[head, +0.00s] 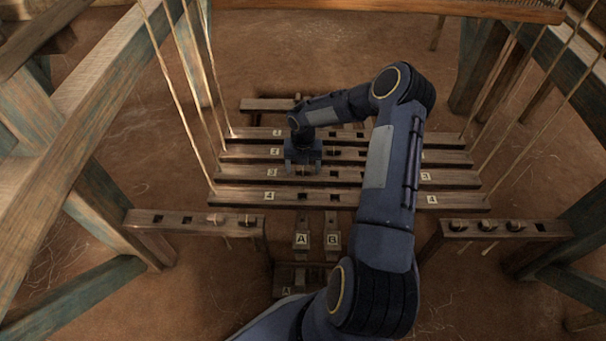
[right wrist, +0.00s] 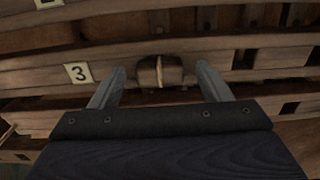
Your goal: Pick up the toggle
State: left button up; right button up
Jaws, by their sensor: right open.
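In the right wrist view a small rounded wooden toggle (right wrist: 147,72) with a pale band at its middle sits at a bar marked 3 (right wrist: 101,77). My right gripper (head: 303,170) is open over the marked bars in the head view. In the right wrist view its two fingers stand on either side of the toggle, with gaps left and right. I cannot tell how deep the fingers reach around it. In the head view the gripper mostly hides this toggle. My left gripper is not in view.
Parallel slotted bars, the nearest marked 4 (head: 330,198), lie across the middle, with cords (head: 182,75) at both ends. A left rack (head: 180,218) and a right rack (head: 545,228) hold other toggles. Pedals A (head: 301,240) and B (head: 333,240) lie in front.

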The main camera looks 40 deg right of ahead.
jog(key=shift+r, duration=0.1)
jog(key=shift+c, duration=0.3)
jog(key=c, duration=1)
